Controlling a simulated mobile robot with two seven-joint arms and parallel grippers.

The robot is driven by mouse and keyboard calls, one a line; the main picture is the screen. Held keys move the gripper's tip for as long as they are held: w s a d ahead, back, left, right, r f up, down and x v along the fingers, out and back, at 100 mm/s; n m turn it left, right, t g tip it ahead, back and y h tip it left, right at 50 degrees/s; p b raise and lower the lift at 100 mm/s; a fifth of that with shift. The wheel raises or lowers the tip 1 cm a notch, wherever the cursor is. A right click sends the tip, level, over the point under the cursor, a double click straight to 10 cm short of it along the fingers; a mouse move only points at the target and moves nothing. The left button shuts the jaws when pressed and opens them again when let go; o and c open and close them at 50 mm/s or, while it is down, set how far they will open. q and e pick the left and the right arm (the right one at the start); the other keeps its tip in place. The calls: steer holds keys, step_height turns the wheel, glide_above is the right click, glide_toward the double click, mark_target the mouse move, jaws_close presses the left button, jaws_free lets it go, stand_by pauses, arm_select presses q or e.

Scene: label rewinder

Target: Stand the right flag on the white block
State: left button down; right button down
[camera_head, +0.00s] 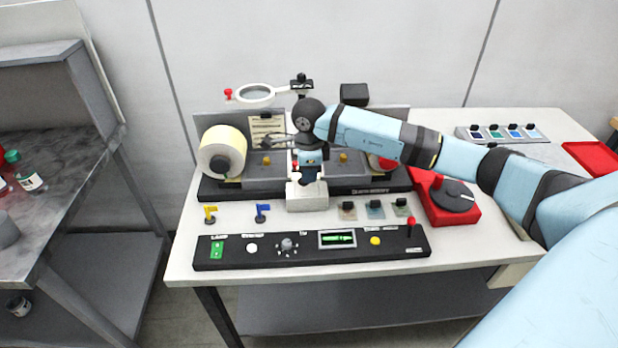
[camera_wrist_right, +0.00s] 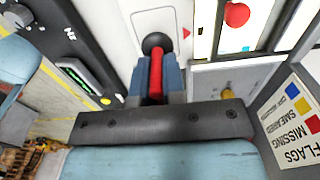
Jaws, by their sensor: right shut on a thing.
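My right gripper (camera_head: 310,176) is over the white block (camera_head: 307,203) at the front middle of the machine. In the right wrist view its blue-grey fingers are shut on a red flag (camera_wrist_right: 155,76), which has a dark round end (camera_wrist_right: 155,42). A white surface with a small red triangle lies behind that end. I cannot tell whether the flag touches the block. A yellow flag (camera_head: 210,213) and a blue flag (camera_head: 262,212) stand on the table to the left of the block. My left gripper is not in view.
A black control panel (camera_head: 300,260) runs along the front table edge. The label roll (camera_head: 221,152) is on the machine's left. Small sample pieces (camera_head: 374,211) and a red-based device (camera_head: 452,218) lie to the right. A magnifier (camera_head: 256,93) stands above.

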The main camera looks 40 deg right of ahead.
step_height(320, 180, down, 2)
steer(key=shift+f, duration=0.15)
steer(key=shift+f, duration=0.25)
steer(key=c, duration=1.2)
jaws_free()
steer(key=shift+r, duration=0.1)
steer(key=shift+r, duration=0.1)
